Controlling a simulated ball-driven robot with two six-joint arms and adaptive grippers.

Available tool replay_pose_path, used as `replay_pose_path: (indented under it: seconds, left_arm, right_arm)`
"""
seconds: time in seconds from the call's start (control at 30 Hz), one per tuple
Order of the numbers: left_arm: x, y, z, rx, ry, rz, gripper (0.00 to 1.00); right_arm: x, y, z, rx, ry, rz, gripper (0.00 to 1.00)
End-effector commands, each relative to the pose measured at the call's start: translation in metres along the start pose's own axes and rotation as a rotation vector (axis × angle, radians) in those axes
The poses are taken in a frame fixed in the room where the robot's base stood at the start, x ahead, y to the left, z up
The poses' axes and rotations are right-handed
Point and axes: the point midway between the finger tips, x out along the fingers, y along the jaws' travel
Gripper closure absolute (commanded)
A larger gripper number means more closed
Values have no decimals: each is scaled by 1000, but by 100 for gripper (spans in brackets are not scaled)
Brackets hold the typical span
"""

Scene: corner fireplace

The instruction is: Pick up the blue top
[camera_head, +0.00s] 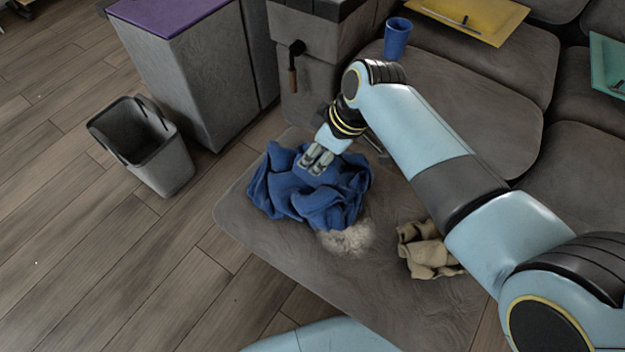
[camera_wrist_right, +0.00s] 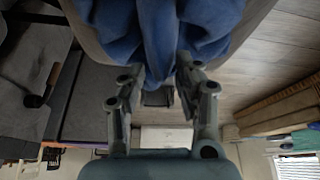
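The blue top (camera_head: 290,192) lies crumpled in a heap on the grey seat cushion. My right gripper (camera_head: 315,160) points down at the upper part of the heap, its fingertips at the cloth. In the right wrist view, the two fingers (camera_wrist_right: 160,78) stand apart on either side of a hanging fold of the blue top (camera_wrist_right: 160,35). I cannot tell how firmly they touch the fold. My left gripper is out of view.
A fluffy pale item (camera_head: 346,238) touches the heap's lower edge. A beige cloth (camera_head: 428,250) lies to the right. A grey bin (camera_head: 160,165) stands on the floor at left. A blue cup (camera_head: 397,38) and a yellow tray (camera_head: 480,15) are behind. Grey cabinets (camera_head: 200,75) stand at back left.

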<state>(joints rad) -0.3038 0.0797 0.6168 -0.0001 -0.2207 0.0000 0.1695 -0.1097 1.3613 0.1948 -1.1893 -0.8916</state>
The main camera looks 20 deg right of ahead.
Motion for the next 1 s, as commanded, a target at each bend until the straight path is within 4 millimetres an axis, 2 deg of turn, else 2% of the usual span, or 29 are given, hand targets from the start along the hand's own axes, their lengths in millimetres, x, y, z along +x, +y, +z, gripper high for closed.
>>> replay_pose_path:
  seconds: [0.03,0.1,0.37,0.63,1.0]
  left_arm:
    - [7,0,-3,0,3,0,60]
    - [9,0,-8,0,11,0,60]
    - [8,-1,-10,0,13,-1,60]
    - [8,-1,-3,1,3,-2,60]
    - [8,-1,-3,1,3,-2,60]
  right_arm:
    - [11,-1,2,1,-2,-3,67]
    - [17,-1,2,1,-2,-2,67]
    - [18,0,0,0,0,1,67]
    - [18,0,0,1,0,0,100]
    - [18,0,0,1,0,1,100]
